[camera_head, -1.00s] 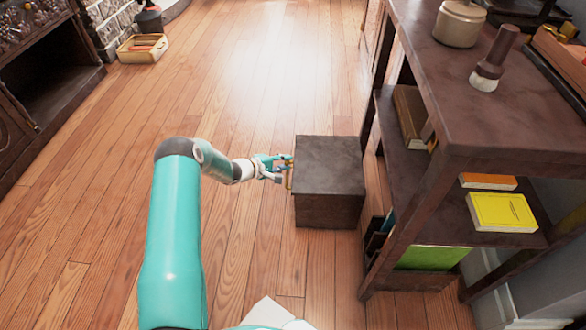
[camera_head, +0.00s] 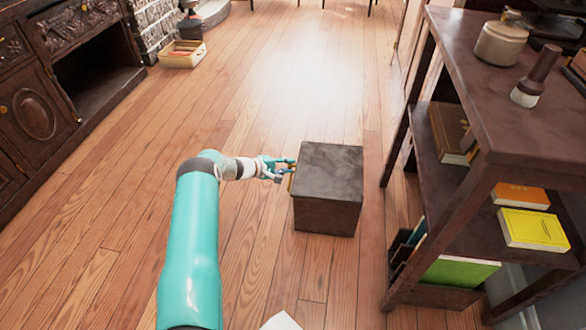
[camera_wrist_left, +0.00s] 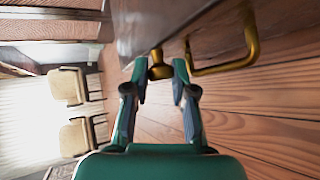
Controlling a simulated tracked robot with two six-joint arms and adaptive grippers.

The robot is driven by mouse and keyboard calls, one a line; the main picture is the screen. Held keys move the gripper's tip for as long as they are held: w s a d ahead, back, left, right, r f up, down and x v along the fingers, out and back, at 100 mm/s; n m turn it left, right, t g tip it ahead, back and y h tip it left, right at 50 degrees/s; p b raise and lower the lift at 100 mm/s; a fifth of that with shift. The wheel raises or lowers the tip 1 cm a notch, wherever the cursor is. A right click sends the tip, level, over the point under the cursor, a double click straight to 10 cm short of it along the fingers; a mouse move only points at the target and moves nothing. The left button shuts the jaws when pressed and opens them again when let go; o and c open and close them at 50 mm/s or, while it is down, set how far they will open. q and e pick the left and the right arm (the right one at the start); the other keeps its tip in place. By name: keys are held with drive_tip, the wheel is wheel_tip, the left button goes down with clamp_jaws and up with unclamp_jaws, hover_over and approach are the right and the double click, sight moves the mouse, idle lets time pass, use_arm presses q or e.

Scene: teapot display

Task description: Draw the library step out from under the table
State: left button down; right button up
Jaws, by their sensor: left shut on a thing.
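The library step (camera_head: 328,190), a dark brown box with a flat top, stands on the floor left of the table (camera_head: 470,60), clear of its top. A brass handle (camera_head: 291,184) is on its left side. My left gripper (camera_head: 289,169) is at that handle. In the left wrist view the fingers (camera_wrist_left: 163,70) close around one end of the brass handle (camera_wrist_left: 222,66), beside the step's dark side (camera_wrist_left: 145,25). The exact finger contact is small and partly hidden. My right gripper is in neither view.
Books, including a yellow one (camera_head: 534,230), lie on the table's lower shelves. A dark cabinet (camera_head: 45,95) and an open box (camera_head: 182,56) are at the left. The wooden floor between is clear.

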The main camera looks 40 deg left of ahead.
use_arm(q)
drive_tip(key=shift+s+a+f, duration=0.1)
drive_tip(key=shift+s, duration=0.05)
drive_tip(key=c, duration=1)
unclamp_jaws()
drive_tip(key=shift+o, duration=0.7)
drive_tip(key=v, duration=1.1)
drive_tip(key=shift+s+r, duration=0.25)
drive_tip(key=shift+s, duration=0.05)
